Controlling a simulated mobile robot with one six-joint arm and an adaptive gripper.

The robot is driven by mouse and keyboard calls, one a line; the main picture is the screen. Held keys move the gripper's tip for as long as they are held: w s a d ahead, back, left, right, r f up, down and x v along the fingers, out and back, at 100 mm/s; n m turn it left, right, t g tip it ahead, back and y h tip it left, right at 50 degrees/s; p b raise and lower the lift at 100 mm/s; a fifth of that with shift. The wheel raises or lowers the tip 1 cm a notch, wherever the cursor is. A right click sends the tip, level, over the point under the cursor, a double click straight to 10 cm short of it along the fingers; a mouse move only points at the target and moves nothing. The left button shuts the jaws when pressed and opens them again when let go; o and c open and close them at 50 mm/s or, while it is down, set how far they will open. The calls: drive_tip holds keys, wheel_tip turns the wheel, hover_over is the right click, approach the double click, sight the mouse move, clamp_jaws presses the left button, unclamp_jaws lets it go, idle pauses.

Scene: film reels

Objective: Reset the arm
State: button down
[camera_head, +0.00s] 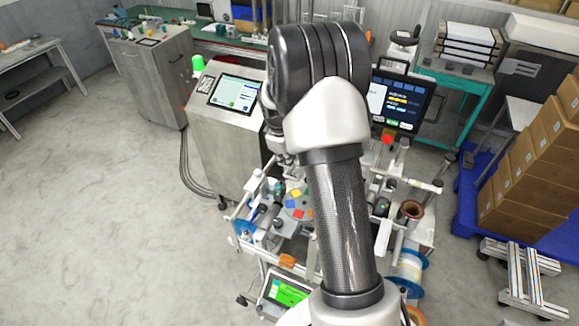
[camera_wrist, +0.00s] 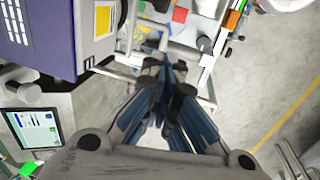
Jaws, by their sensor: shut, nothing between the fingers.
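My arm reaches up through the middle of the head view and covers much of the machine behind it. My gripper (camera_wrist: 167,92) shows in the wrist view with its dark blue-grey fingers drawn together at the tips. It is shut and empty. It hangs above the side of the film machine, with grey floor beyond. In the head view the gripper is mostly hidden behind my own arm.
The film machine (camera_head: 265,252) carries rollers, coloured squares and a blue-flanged reel (camera_head: 411,268). A control cabinet (camera_head: 226,150) with a screen and green lamp (camera_head: 198,63) stands left. Cardboard boxes (camera_head: 530,165) are stacked right. Open floor (camera_head: 100,220) lies left.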

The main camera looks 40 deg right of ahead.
wheel_tip(320, 180, up, 7)
drive_tip(key=a, duration=0.1)
drive_tip(key=shift+s+a, duration=0.15)
drive_tip(key=shift+a, duration=0.25)
